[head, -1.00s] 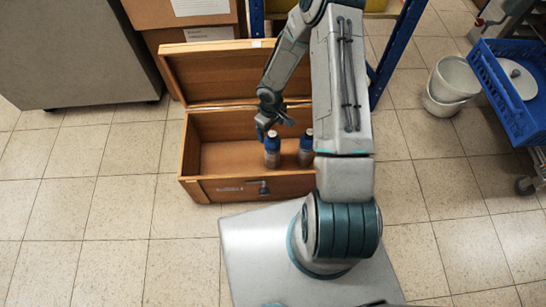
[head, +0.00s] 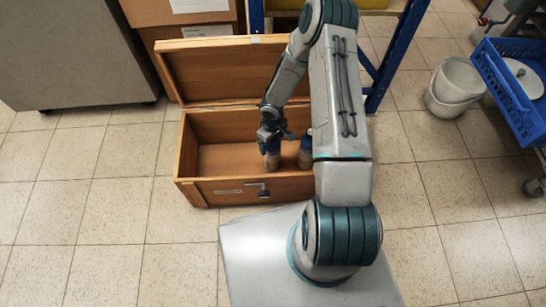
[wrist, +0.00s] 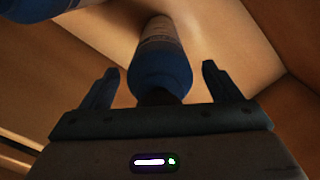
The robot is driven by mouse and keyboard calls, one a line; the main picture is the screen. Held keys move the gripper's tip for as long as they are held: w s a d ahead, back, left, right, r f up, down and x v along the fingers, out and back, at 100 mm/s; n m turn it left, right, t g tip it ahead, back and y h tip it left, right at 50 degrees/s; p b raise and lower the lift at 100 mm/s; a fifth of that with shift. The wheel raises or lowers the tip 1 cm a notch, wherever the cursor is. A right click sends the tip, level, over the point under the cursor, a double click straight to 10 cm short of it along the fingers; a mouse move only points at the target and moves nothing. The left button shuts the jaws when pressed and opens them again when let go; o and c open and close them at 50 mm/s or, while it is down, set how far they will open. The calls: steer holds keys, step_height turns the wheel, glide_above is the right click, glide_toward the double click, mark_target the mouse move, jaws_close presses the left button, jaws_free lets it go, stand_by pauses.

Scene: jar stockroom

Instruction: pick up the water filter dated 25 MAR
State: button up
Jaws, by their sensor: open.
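Two bottle-shaped filters with blue caps stand in the open wooden box. The left filter (head: 272,160) is directly under my gripper (head: 270,138), and its top is partly hidden by it. The right filter (head: 306,152) stands beside it, partly hidden by my arm. Part of another blue cap (wrist: 35,8) shows at the top left. The label print is too small to read for a date.
The wooden box (head: 186,150) has its lid (head: 215,75) raised at the back and a latch on its front wall. The left part of its floor is bare. A blue rack post (head: 392,62) stands behind right. White buckets (head: 455,82) and a blue crate (head: 503,88) are at right.

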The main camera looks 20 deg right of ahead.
jaws_close()
steer(key=shift+r, duration=0.15)
